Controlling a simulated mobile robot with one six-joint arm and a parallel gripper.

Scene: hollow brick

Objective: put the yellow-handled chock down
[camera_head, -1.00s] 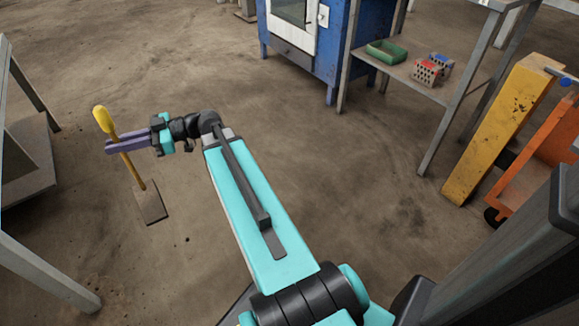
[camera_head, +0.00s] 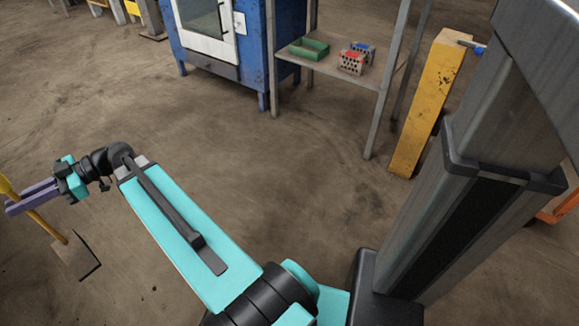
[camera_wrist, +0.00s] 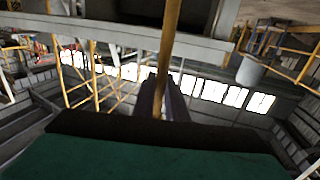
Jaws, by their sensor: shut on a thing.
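The chock is a brownish flat block (camera_head: 75,257) on a long yellow handle (camera_head: 38,219), at the left edge of the head view. My gripper (camera_head: 20,199) is shut on the handle with its purple fingers. The handle slants down and right to the block. I cannot tell whether the block touches the floor. The handle's top is cut off by the frame edge. In the wrist view the handle (camera_wrist: 170,45) stands between the fingertips (camera_wrist: 163,95), and the block is out of sight.
A blue machine (camera_head: 257,55) stands at the back. Beside it, a shelf table (camera_head: 340,84) holds a green tray (camera_head: 309,48) and red (camera_head: 351,62) and blue (camera_head: 364,50) hollow bricks. A yellow post (camera_head: 425,105) is at the right. The floor (camera_head: 290,170) between is clear.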

